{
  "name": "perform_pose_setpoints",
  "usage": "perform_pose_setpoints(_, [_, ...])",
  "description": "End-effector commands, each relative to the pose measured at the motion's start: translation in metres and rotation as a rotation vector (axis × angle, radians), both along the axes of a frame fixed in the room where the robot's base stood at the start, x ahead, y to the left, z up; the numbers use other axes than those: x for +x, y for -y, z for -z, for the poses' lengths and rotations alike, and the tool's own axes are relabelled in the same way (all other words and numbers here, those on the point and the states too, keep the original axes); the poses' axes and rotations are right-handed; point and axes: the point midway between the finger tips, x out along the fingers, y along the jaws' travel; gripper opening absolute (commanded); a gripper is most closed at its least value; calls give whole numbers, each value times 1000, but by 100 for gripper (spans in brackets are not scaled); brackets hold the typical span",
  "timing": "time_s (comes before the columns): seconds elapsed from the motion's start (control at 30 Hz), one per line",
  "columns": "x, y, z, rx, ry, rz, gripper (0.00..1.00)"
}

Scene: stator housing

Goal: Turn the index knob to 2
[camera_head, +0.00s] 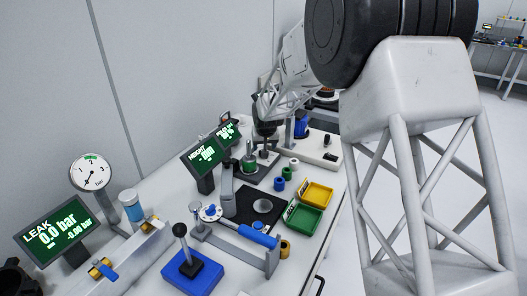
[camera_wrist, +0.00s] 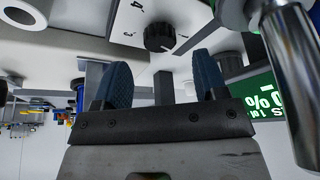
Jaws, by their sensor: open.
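The index knob (camera_wrist: 159,37) is a black, ridged dial on a pale plate (camera_wrist: 200,14) at the top of the wrist view. Small dark marks or digits stand around it, too small and tilted to read surely; I cannot tell the knob's setting. My gripper (camera_wrist: 160,62) is open, with two blue-padded fingers apart and nothing between them. The knob appears beyond the fingertips, roughly in line with the gap, and no contact shows. In the head view my gripper (camera_head: 267,132) is at the far part of the bench; the knob cannot be made out there.
A shiny metal cylinder (camera_wrist: 290,80) and a green display (camera_wrist: 265,104) are close on the right in the wrist view. In the head view, the bench holds a HEIGHT display (camera_head: 203,157), a green tray (camera_head: 304,220), a yellow tray (camera_head: 316,193) and a blue-based lever (camera_head: 190,276).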

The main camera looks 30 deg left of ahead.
Motion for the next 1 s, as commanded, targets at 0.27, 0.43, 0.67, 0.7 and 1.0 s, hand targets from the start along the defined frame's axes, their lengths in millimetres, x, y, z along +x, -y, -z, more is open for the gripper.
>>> perform_pose_setpoints(0.27, [8, -7, 28, -1, -2, 0, 66])
perform_pose_setpoints(0.43, [11, -9, 36, -1, -1, 0, 66])
perform_pose_setpoints(0.67, [13, -10, 40, -1, -1, 0, 66])
perform_pose_setpoints(0.7, [13, -10, 40, -1, -1, 0, 66])
perform_pose_setpoints(1.0, [13, -10, 40, -1, -1, 0, 44])
